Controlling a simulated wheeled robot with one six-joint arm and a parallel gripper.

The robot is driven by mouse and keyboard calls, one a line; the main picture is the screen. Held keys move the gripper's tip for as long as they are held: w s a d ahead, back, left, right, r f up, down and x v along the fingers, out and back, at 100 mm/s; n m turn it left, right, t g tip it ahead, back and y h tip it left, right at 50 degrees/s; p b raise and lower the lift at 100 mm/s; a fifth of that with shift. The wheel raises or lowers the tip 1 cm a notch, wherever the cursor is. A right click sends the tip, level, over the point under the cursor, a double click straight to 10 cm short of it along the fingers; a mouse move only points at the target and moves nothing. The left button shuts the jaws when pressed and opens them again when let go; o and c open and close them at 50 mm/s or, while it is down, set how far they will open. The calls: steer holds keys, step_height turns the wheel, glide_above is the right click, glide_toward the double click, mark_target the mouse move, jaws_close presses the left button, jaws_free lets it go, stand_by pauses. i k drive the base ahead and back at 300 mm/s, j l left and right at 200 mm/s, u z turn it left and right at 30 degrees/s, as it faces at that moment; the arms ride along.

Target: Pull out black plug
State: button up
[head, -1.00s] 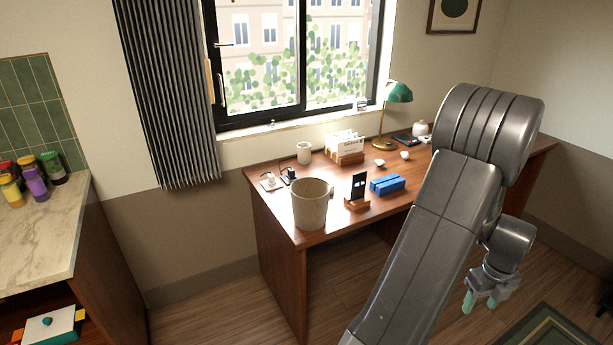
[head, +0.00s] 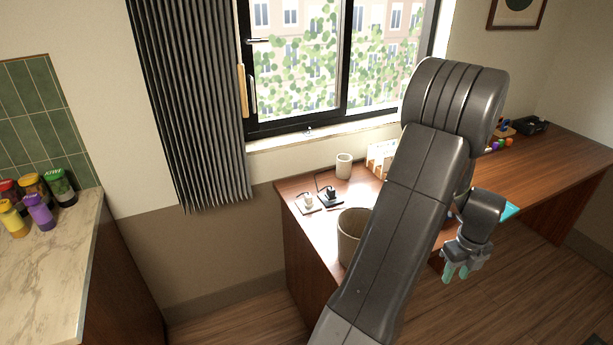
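The black plug (head: 331,195) sits at the far left corner of the wooden desk, on a dark base, with a black cord rising behind it. A white plug (head: 308,199) on a pale plate is just left of it. My gripper (head: 456,273) hangs low at the right, in front of the desk, fingers pointing down. Its teal fingertips are a little apart with nothing between them. It is well away from the plug. The plug's exact fit in its socket is too small to tell.
A beige bin (head: 351,232) stands on the desk in front of the plugs, partly hidden by my arm. A white cup (head: 344,166) stands behind them. A window and grey curtain (head: 190,110) are behind. A marble counter (head: 50,265) with jars is at left.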

mark_target(331, 195)
steer(key=i+j+u, duration=0.15)
steer(key=i+j, duration=0.15)
steer(key=i, duration=0.2)
steer(key=i+j+u, duration=0.1)
steer(key=i+j, duration=0.2)
steer(key=i, duration=0.2)
steer(key=i+j+u, duration=0.15)
steer(key=i, duration=0.35)
